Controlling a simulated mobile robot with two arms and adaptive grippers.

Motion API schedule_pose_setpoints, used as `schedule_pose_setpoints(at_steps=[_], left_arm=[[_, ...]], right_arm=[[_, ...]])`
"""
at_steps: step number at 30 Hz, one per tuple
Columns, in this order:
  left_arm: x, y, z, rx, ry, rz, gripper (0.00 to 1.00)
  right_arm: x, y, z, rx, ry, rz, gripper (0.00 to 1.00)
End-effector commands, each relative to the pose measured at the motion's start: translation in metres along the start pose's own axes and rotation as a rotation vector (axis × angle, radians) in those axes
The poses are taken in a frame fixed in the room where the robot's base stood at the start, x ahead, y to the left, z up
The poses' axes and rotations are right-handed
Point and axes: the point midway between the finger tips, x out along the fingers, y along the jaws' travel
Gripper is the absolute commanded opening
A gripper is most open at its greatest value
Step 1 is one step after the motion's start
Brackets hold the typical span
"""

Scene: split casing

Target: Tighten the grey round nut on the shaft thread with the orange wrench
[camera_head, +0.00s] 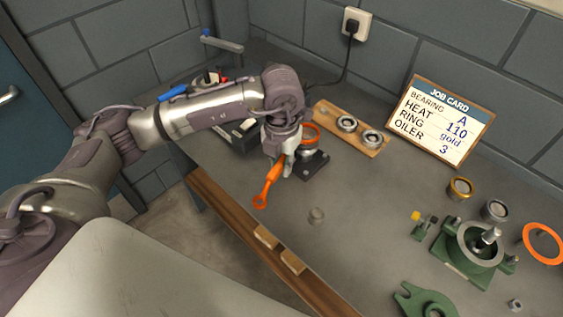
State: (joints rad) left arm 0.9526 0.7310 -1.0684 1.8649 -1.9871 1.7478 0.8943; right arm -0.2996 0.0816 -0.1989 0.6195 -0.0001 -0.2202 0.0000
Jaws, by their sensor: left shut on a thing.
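My left gripper (290,165) is shut on the orange wrench (272,178) and holds it at a slant, its ring end (260,201) pointing down toward the table's front edge. The wrench's other end is hidden by the gripper. A shaft (489,236) stands up in the green casing (462,262) at the right, far from the wrench. I cannot tell which is the nut. My right gripper is out of view.
A black base plate (315,164) is just behind the gripper, near an orange ring (311,132). A wooden board (372,151) holds bearings. A job card (438,121) stands behind. A gold ring (460,188), a large orange ring (543,243) and a green cover (425,303) lie right.

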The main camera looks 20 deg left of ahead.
Motion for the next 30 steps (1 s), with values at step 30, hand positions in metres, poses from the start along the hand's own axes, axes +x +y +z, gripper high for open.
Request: schedule_pose_setpoints(at_steps=[30], left_arm=[[0.019, 0.002, 0.001, 0.008, -0.002, 0.0, 0.0]], right_arm=[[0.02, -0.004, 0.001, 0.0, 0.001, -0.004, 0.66]])
